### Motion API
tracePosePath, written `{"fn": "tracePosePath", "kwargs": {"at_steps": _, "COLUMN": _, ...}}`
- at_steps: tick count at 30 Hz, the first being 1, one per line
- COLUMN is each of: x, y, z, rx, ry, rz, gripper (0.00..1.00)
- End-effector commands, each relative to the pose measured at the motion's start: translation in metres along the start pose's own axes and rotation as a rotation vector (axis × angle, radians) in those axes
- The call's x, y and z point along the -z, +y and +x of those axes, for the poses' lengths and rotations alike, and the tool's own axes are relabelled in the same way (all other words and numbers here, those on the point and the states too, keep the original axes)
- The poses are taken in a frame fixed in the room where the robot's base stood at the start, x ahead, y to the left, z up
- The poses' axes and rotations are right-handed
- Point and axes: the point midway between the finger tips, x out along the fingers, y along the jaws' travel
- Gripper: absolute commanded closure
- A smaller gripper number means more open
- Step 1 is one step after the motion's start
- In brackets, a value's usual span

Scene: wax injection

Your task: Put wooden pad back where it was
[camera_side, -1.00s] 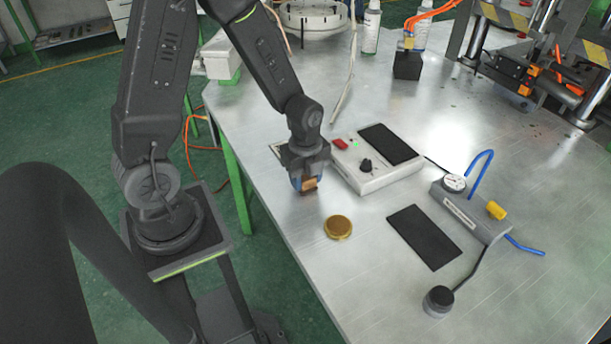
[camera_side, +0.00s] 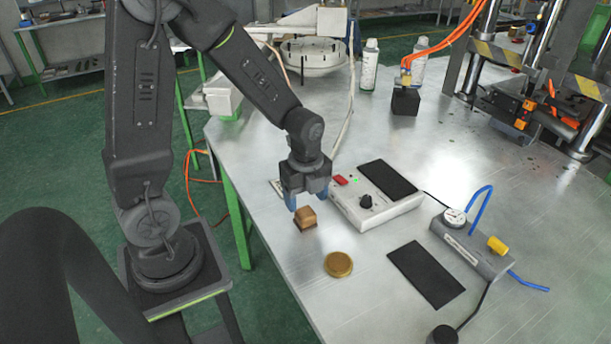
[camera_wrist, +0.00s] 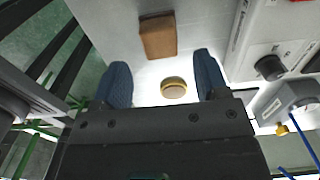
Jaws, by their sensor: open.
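The wooden pad (camera_side: 305,218) is a small brown block on the metal table, just in front of the control box's left end. In the wrist view the pad (camera_wrist: 158,37) lies beyond my fingertips, lined up with the space between them. My gripper (camera_side: 307,200) hangs just above and behind the pad in the side view, its blue fingers spread. In the wrist view my gripper (camera_wrist: 160,70) has a wide empty gap, and no finger touches the pad there.
A round brass disc (camera_side: 338,264) lies in front of the pad. The white control box (camera_side: 375,197) stands close on the right. A black mat (camera_side: 426,273) and a grey gauge unit (camera_side: 470,245) are further right. The table's left edge is near.

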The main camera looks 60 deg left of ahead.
Motion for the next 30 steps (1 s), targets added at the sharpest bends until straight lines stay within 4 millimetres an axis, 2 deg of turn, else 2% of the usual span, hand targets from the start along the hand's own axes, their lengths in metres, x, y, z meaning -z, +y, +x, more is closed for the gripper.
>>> {"fn": "tracePosePath", "kwargs": {"at_steps": 1, "x": 0.000, "y": -0.001, "z": -0.013, "rx": 0.008, "ry": -0.002, "rz": 0.000, "gripper": 0.33}}
{"fn": "tracePosePath", "kwargs": {"at_steps": 6, "x": 0.000, "y": -0.001, "z": -0.044, "rx": 0.005, "ry": -0.001, "rz": 0.000, "gripper": 0.33}}
{"fn": "tracePosePath", "kwargs": {"at_steps": 14, "x": 0.001, "y": 0.001, "z": -0.069, "rx": 0.006, "ry": -0.001, "rz": -0.013, "gripper": 0.33}}
{"fn": "tracePosePath", "kwargs": {"at_steps": 17, "x": 0.005, "y": 0.004, "z": -0.080, "rx": 0.034, "ry": -0.005, "rz": -0.096, "gripper": 0.33}}
{"fn": "tracePosePath", "kwargs": {"at_steps": 23, "x": 0.026, "y": 0.026, "z": -0.122, "rx": 0.176, "ry": 0.022, "rz": -0.511, "gripper": 0.33}}
{"fn": "tracePosePath", "kwargs": {"at_steps": 30, "x": 0.049, "y": 0.066, "z": -0.164, "rx": 0.333, "ry": 0.184, "rz": -1.100, "gripper": 0.33}}
